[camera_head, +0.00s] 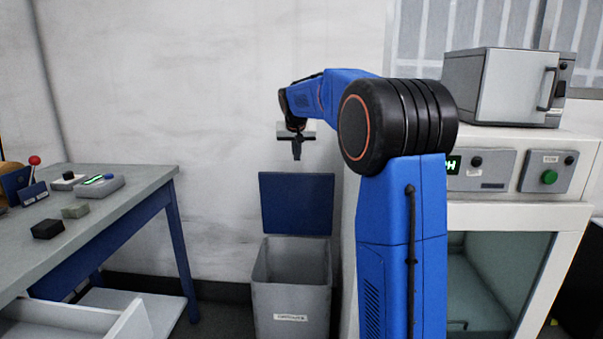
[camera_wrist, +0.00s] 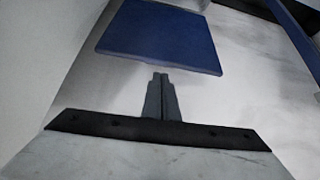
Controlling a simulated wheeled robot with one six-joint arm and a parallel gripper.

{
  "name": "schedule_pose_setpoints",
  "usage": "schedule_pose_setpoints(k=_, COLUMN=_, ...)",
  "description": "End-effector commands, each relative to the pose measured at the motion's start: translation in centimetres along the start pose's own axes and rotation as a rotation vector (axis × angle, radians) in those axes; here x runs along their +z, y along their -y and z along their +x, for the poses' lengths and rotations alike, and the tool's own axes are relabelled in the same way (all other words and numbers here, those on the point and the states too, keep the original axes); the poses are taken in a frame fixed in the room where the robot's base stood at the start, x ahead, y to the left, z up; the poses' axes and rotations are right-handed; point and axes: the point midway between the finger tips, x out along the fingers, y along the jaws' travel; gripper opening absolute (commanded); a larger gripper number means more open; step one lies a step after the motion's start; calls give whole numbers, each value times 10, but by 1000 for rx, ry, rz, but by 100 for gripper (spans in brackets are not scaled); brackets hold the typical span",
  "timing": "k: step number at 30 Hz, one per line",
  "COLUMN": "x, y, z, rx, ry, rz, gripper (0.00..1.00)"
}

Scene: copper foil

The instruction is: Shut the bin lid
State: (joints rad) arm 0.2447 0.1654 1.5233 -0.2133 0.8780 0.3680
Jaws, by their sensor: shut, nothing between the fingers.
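The grey bin (camera_head: 291,285) stands on the floor against the wall, with a small white label on its front. Its blue lid (camera_head: 297,203) stands upright at the back, so the bin is open and its inside shows. My gripper (camera_head: 296,158) hangs pointing down above the lid's top edge, apart from it in the head view. In the wrist view, my gripper (camera_wrist: 161,76) has its fingers together and empty. The blue lid (camera_wrist: 160,38) lies just beyond the fingertips there. The bin's body cannot be made out for sure in the wrist view.
At left, a grey-topped table (camera_head: 125,185) with blue legs holds small blocks and devices. An open white drawer (camera_head: 75,318) is below it. At right, a white cabinet (camera_head: 560,217) carries control boxes and a grey oven-like box (camera_head: 512,88). Bare wall lies behind the bin.

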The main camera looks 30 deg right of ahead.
Motion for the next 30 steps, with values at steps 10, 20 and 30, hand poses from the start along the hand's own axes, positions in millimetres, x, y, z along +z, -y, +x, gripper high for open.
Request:
schedule_pose_setpoints(k=10, x=-64, y=-14, z=63, rx=38, ry=-31, rz=68, gripper=0)
schedule_pose_setpoints(k=20, x=-68, y=-16, z=91, rx=41, ry=-33, rz=73, gripper=0)
schedule_pose_setpoints(k=30, x=-70, y=-18, z=145, rx=40, ry=-33, rz=73, gripper=0)
